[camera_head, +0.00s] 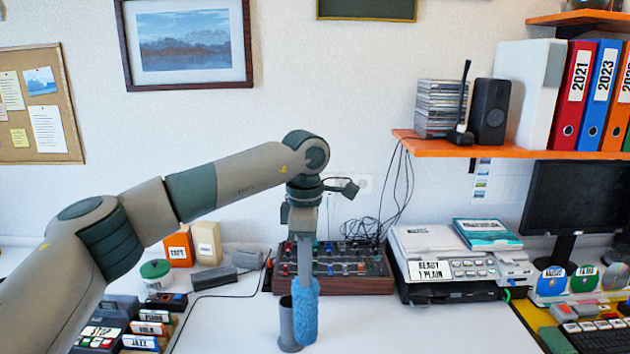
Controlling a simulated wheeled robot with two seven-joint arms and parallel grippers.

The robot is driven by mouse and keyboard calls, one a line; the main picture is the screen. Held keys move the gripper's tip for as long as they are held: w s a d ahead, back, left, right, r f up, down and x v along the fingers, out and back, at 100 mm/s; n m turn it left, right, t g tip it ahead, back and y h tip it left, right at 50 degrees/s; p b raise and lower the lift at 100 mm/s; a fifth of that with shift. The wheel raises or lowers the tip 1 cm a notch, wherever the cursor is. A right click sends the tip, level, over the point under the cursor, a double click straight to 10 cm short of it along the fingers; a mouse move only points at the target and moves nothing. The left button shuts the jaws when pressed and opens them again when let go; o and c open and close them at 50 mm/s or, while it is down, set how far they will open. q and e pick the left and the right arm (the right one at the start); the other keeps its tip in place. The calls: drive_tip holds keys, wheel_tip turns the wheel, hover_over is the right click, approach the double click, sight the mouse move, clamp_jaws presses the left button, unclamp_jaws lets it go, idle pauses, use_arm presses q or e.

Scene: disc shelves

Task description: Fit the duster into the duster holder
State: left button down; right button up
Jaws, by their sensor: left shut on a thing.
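The duster (305,312) has a fluffy blue head that hangs downward and a grey handle above it. My left gripper (303,232) is shut on the handle and holds the duster roughly upright. A dark grey cylindrical cup, which looks like the duster holder (288,326), stands on the white desk. The blue head overlaps the right side of this cup in the picture and hides part of it. The head looks beside or in front of the cup, not inside it. Whether they touch I cannot tell. My right gripper is not in view.
A mixer with knobs (335,262) stands behind the duster. A printer (445,262) is to the right, with a monitor (585,200) beyond. Labelled boxes (125,325) sit at the lower left. The white desk (400,328) is clear right of the duster.

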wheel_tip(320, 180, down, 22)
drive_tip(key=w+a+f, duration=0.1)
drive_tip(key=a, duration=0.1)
use_arm(q)
drive_tip(key=s+a+f+m, duration=0.7)
drive_tip(key=s+a+m, duration=0.1)
drive_tip(key=s, duration=0.3)
drive_tip(key=s+a+f+m, duration=0.7)
drive_tip(key=s+a+m, duration=0.2)
drive_tip(key=s+a, duration=0.1)
drive_tip(key=shift+s+a+f, duration=0.25)
drive_tip(key=shift+s+f, duration=0.05)
drive_tip(key=shift+s, duration=0.5)
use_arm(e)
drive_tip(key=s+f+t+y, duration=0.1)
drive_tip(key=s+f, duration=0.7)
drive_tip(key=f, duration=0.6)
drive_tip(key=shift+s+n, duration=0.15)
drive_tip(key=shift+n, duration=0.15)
